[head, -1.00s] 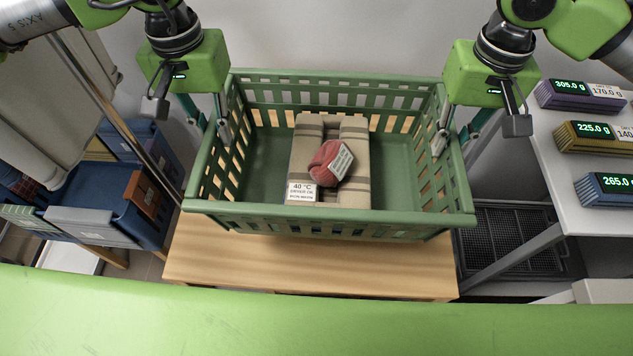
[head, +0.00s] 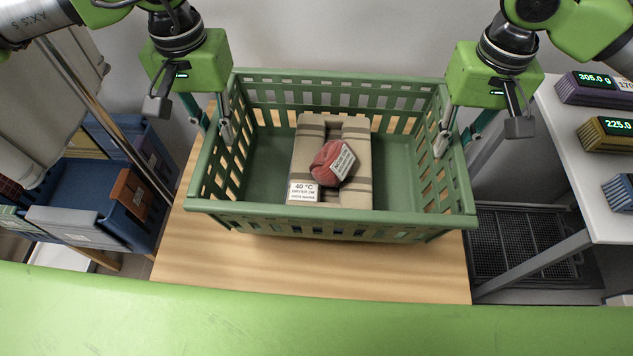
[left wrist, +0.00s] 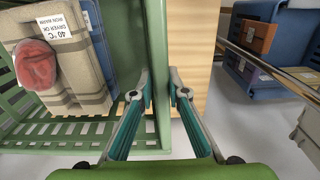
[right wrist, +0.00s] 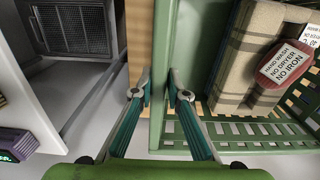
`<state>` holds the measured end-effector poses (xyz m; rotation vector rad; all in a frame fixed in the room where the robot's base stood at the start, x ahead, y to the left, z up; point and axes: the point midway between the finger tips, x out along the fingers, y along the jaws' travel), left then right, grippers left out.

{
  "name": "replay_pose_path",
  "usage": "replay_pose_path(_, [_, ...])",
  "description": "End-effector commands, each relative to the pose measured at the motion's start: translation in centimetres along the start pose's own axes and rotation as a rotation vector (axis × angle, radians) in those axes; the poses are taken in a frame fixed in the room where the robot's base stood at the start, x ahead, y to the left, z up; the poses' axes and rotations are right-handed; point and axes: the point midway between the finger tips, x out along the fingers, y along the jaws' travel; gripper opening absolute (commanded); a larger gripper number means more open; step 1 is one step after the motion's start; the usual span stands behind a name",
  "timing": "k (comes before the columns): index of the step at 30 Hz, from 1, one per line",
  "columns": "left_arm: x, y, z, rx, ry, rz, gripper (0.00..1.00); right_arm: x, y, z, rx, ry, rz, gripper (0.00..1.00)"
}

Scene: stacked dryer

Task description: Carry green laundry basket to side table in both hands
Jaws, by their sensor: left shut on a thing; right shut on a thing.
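The green laundry basket (head: 330,226) is in the middle of the head view, above the wooden side table (head: 310,265). I cannot tell whether its base touches the table. It holds a folded beige striped cloth (head: 345,190) with a red rolled item (head: 325,163) on top, both with care labels. My left gripper (head: 226,133) is shut on the basket's left wall, seen also in the left wrist view (left wrist: 159,92). My right gripper (head: 440,146) is shut on the right wall, seen also in the right wrist view (right wrist: 160,92).
At left is a blue bin (head: 75,190) with dividers and a brown box, next to a metal pole. At right a white counter (head: 590,175) carries several small scales with displays. A black wire crate (head: 520,235) stands below it.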

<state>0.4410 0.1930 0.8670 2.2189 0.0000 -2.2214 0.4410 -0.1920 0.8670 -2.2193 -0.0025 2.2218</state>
Motion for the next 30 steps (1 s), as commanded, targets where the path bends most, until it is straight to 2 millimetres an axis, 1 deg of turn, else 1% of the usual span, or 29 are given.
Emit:
replay_pose_path(1, [0.1,-0.3,-0.1,-0.004,0.001,-0.008,0.0,0.1,0.3,0.0,0.004,0.001,0.008,0.0])
replay_pose_path(8, [0.9,-0.3,-0.1,-0.004,0.001,-0.008,0.0,0.9,0.3,0.0,0.004,0.001,0.008,0.0])
replay_pose_path(30, [4.8,-0.3,-0.1,-0.003,0.001,-0.008,0.0,4.8,0.3,0.0,0.004,0.001,0.008,0.0])
